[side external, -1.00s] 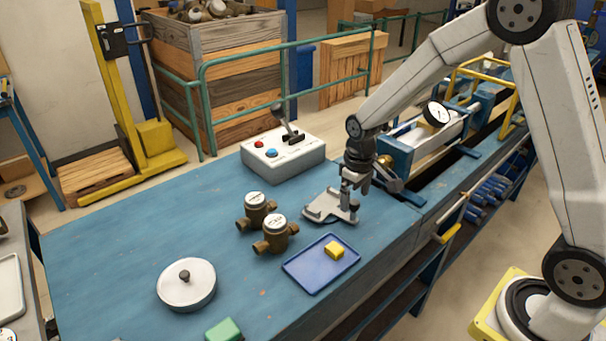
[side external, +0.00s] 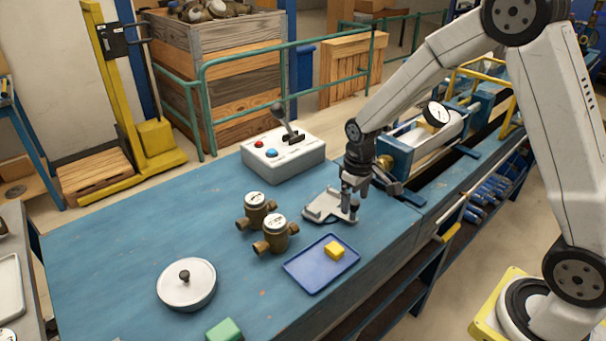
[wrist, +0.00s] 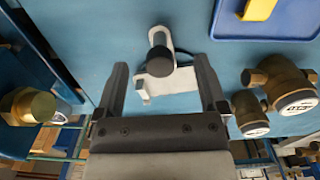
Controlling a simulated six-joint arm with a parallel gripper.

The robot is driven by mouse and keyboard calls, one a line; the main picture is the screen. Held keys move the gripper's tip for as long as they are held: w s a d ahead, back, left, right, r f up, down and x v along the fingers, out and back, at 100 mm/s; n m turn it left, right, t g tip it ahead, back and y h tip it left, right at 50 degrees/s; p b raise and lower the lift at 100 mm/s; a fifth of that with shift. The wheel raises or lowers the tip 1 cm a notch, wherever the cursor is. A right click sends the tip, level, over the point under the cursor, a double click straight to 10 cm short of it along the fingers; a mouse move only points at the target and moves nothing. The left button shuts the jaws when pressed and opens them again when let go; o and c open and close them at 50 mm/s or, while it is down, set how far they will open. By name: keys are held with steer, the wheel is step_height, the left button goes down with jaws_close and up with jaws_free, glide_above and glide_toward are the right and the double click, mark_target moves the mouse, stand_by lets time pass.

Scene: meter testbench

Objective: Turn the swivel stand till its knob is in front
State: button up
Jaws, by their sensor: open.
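The swivel stand is a light grey plate (side external: 322,206) lying on the blue bench, with an upright bracket at its right end. In the wrist view the stand (wrist: 140,87) shows with its dark round knob (wrist: 160,64) near the top middle. My gripper (side external: 355,190) points down over the knob end of the stand. It is open, and in the wrist view its fingers (wrist: 160,72) appear on either side of the knob with gaps. I cannot tell whether the fingertips are level with the knob. In the side view the fingers partly hide the bracket and knob.
Two brass meters (side external: 275,234) stand left of the stand. A blue tray (side external: 300,276) with a yellow block (side external: 334,250) lies in front. A control box (side external: 285,160) with a lever is behind. A round white disc (side external: 187,285) and green block (side external: 224,330) lie farther left.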

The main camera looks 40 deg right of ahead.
steer(key=shift+s+a, duration=0.1)
steer(key=shift+a, duration=0.8)
stand_by(0.8)
steer(key=shift+o, duration=0.6)
steer(key=shift+r, duration=0.1)
steer(key=shift+r, duration=2.65)
steer(key=shift+d+r, duration=0.45)
steer(key=shift+r, duration=0.2)
steer(key=shift+d+r, duration=0.45)
steer(key=shift+r, duration=0.2)
